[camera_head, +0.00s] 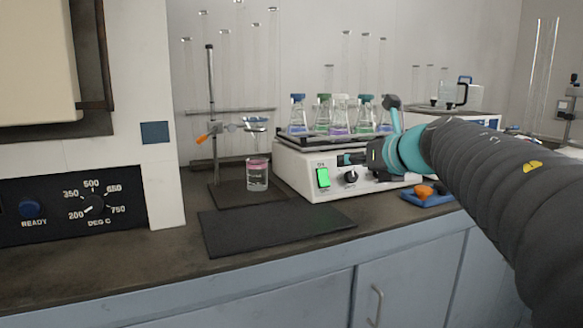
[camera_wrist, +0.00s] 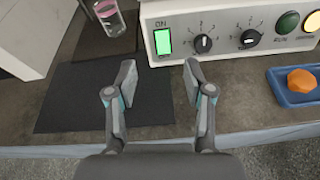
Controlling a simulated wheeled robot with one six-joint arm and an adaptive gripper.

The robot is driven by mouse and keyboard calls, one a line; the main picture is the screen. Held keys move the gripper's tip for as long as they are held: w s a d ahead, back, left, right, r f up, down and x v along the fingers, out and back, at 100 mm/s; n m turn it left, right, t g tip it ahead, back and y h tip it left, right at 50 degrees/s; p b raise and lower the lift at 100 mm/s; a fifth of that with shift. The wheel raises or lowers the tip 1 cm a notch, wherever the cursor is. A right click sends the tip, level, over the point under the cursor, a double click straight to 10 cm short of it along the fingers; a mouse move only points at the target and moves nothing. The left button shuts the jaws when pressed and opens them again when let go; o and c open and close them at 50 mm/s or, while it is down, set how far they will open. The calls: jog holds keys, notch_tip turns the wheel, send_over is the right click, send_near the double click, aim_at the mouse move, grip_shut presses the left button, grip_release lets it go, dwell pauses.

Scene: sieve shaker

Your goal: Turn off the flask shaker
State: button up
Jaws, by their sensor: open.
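The flask shaker (camera_head: 295,168) is a white box on the bench with several stoppered flasks on its top platform. Its green rocker switch (camera_head: 323,178) is lit on the left of the front panel. In the wrist view the lit switch (camera_wrist: 162,41) is ahead of my gripper, with two black knobs (camera_wrist: 203,43) to its right. My gripper (camera_wrist: 160,72) is open and empty, its fingers spread in front of and below the panel, apart from the switch. In the head view my gripper (camera_head: 352,160) is partly hidden by my arm and lies before the panel, right of the switch.
A black mat (camera_head: 270,229) lies in front of the shaker. A stand (camera_head: 213,130) with a beaker (camera_head: 257,178) is to its left. A blue tray (camera_wrist: 290,88) with an orange object (camera_wrist: 301,80) sits right of my gripper. A furnace (camera_head: 75,205) stands far left.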

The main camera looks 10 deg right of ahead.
aim_at(323, 173)
jog(key=shift+n+g, duration=0.4)
jog(key=shift+n, duration=0.2)
jog(key=x, duration=1.4)
jog(key=shift+d+f, duration=0.2)
jog(key=shift+f, duration=0.15)
jog(key=shift+s+b, duration=0.1)
jog(key=shift+b, duration=0.25)
grip_shut()
